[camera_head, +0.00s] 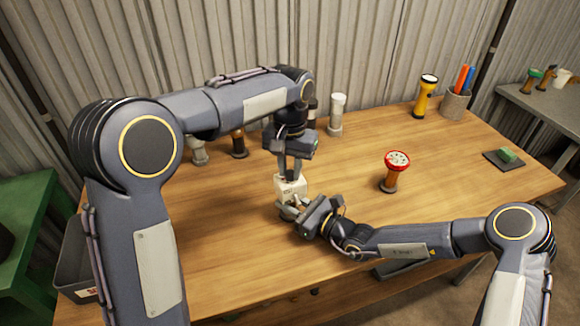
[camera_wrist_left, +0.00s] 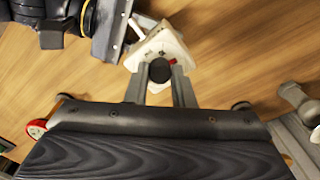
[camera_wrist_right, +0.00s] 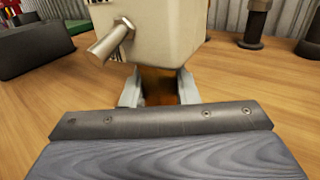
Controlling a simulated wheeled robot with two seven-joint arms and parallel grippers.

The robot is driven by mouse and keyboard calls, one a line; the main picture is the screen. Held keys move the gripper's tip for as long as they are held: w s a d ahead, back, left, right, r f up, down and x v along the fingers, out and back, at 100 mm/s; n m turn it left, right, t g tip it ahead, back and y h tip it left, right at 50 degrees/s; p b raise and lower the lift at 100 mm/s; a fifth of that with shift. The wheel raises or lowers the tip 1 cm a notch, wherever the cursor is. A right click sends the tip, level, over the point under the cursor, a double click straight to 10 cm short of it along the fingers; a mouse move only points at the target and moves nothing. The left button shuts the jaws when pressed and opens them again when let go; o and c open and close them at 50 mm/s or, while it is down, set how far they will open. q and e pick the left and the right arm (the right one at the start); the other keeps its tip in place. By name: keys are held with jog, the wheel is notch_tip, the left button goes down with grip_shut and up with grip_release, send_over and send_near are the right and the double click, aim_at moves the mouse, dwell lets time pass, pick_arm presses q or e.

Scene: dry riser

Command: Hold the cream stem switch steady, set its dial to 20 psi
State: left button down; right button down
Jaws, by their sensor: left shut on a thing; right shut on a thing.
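The cream stem switch (camera_head: 290,187) stands upright near the middle of the table; its cream box also shows in the left wrist view (camera_wrist_left: 160,46) and right wrist view (camera_wrist_right: 165,30). A dark round dial (camera_wrist_left: 160,71) sits on its face, with a small red mark beside it. My left gripper (camera_head: 291,172) comes down from above and is shut on the dial. My right gripper (camera_wrist_right: 158,92) is low beside the table top, its fingers shut around the brown stem (camera_wrist_right: 157,82) under the box. A metal stub (camera_wrist_right: 110,42) sticks out of the box. The dial reading is not legible.
A red-topped switch (camera_head: 391,172) stands right of my grippers. A white-topped one (camera_head: 336,115) and others stand behind. A yellow torch (camera_head: 424,97), a pen cup (camera_head: 456,104) and a dark pad (camera_head: 492,158) with a green block are at the right.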

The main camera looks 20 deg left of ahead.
aim_at(290, 172)
pick_arm(q)
jog(key=shift+m, duration=0.4)
jog(key=c, duration=1.2)
grip_release()
jog(key=shift+c, duration=0.2)
jog(key=shift+r, duration=0.15)
notch_tip(290, 172, up, 12)
pick_arm(e)
jog(key=c, duration=1)
grip_release()
jog(key=shift+c, duration=0.2)
